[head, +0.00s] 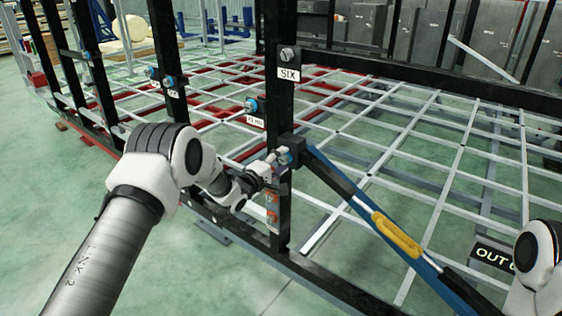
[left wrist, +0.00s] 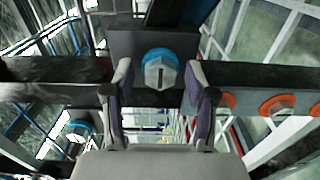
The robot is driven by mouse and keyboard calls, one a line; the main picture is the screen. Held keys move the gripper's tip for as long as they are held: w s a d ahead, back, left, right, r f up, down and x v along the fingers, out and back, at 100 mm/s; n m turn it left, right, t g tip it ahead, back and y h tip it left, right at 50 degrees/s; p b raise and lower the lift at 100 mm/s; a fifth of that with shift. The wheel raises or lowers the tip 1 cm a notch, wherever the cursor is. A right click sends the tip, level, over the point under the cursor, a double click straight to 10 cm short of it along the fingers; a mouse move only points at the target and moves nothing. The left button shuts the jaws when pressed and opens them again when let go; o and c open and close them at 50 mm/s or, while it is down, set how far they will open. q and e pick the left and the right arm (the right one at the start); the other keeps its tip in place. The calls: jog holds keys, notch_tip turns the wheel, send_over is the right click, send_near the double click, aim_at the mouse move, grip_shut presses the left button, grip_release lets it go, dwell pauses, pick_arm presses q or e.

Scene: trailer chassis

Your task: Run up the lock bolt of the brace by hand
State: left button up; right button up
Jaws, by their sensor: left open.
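The lock bolt (left wrist: 160,69), a grey head with a dark slot and a blue ring around it, sits on a dark block in the left wrist view. In the head view its blue ring (head: 285,157) shows at the upper end of the brace (head: 345,187), on a black upright. The brace slants down to the right, with a yellow part on it. My left gripper (head: 275,160) is open at the bolt. In the left wrist view its fingers stand left and right of the bolt head; contact cannot be told. My right gripper is out of view.
The black upright (head: 278,100) carries a "SIX" label and other bolts. Orange-ringed bolts (left wrist: 278,104) sit beside the left gripper. A grid of pale bars (head: 420,150) lies behind.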

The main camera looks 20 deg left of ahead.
pick_arm(q)
grip_shut()
jog(key=shift+f+m, duration=0.1)
jog(key=shift+m, duration=0.2)
